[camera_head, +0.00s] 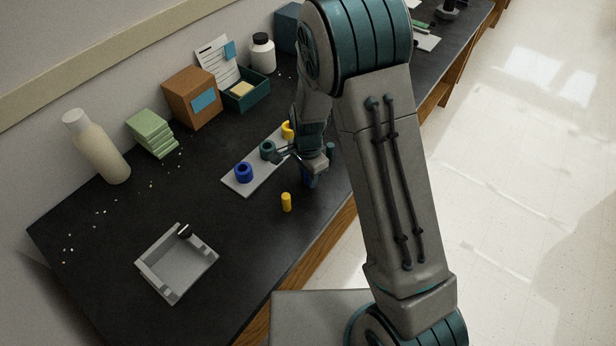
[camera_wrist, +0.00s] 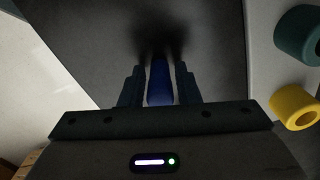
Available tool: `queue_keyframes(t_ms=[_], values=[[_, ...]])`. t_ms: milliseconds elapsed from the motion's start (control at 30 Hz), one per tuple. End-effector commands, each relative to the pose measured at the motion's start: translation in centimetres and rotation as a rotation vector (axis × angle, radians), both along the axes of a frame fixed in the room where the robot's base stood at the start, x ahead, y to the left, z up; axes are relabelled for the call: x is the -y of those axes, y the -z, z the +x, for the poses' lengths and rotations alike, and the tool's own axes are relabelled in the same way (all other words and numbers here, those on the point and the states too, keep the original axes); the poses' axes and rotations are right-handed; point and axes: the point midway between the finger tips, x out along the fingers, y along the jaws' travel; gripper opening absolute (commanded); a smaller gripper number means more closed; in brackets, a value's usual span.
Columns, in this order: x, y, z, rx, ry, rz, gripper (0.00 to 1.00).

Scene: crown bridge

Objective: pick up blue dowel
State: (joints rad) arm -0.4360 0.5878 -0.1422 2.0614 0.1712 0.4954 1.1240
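The blue dowel (camera_wrist: 160,85) is between the two fingers of my gripper (camera_wrist: 160,82) in the wrist view, with one finger close on each side. I cannot tell whether the dowel touches the table.
A pale board (camera_head: 238,185) beside my gripper bears a blue ring (camera_head: 243,172), a teal ring (camera_head: 267,149) and a yellow ring (camera_head: 288,130). A yellow dowel (camera_head: 286,202) stands in front. A grey tray (camera_head: 160,284) lies at lower left. The table between is clear.

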Motion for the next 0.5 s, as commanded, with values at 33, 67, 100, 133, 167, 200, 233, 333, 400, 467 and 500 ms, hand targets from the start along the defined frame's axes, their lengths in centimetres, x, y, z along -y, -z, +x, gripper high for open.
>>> queue_keyframes(t_ms=[33,67,100,133,167,200,233,333,400,467,500], values=[[-0.01,-0.01,0.01,0.000,0.000,0.000,0.15],[-0.01,-0.02,0.01,0.000,0.000,0.000,0.07],[-0.01,-0.02,0.01,0.000,0.000,0.000,0.00],[-0.01,-0.02,0.01,0.000,0.000,0.000,0.00],[-0.01,-0.02,0.01,0.000,0.000,0.000,0.00],[-0.01,-0.04,0.02,0.000,0.000,0.000,0.00],[-0.01,-0.04,0.02,0.000,0.000,0.000,0.00],[-0.01,-0.05,0.02,0.000,0.000,0.000,0.00],[-0.02,-0.10,0.02,0.001,0.000,0.001,0.00],[-0.03,-0.24,0.04,0.001,0.000,0.000,0.00],[-0.02,-0.39,0.05,0.001,0.000,0.000,0.00]])
